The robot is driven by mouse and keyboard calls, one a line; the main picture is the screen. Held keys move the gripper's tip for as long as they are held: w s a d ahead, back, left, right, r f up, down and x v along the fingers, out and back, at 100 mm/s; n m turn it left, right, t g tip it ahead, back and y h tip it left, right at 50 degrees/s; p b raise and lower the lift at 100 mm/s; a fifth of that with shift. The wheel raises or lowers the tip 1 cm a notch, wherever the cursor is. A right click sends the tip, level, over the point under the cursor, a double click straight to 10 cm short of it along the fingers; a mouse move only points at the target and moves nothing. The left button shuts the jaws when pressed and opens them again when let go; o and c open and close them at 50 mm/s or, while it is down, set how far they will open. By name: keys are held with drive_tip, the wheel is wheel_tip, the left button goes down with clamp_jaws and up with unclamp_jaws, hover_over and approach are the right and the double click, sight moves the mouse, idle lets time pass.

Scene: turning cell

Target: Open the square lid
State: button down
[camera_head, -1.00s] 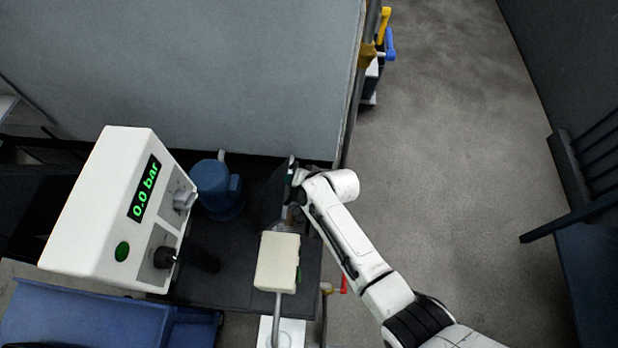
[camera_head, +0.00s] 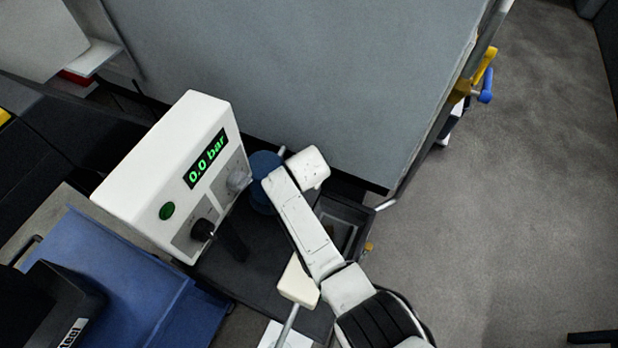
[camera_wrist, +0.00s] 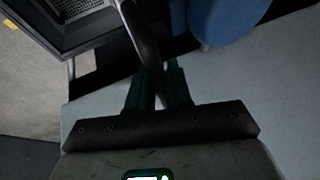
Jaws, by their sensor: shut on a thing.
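The square lid (camera_wrist: 143,35) appears in the wrist view as a thin dark plate seen nearly edge-on, tilted up. Its lower edge runs between the green fingers of my gripper (camera_wrist: 158,88), which is shut on it. A dark-framed square opening (camera_wrist: 62,38) lies at the upper left of that view, with a perforated grey surface inside. In the head view the opening (camera_head: 343,228) shows uncovered just right of my arm. My arm hides the gripper and the lid there.
A blue cylindrical unit (camera_head: 263,181) stands close to my wrist, left of the opening; it also shows in the wrist view (camera_wrist: 225,15). A white control box (camera_head: 180,165) reading 0.0 bar stands further left. A large grey panel (camera_head: 320,80) rises behind. Open floor (camera_head: 500,210) lies right.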

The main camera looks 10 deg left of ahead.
drive_tip(key=shift+f, duration=0.15)
drive_tip(key=c, duration=1.1)
unclamp_jaws()
drive_tip(key=shift+p+v, duration=1.1)
drive_tip(key=shift+v, duration=4.35)
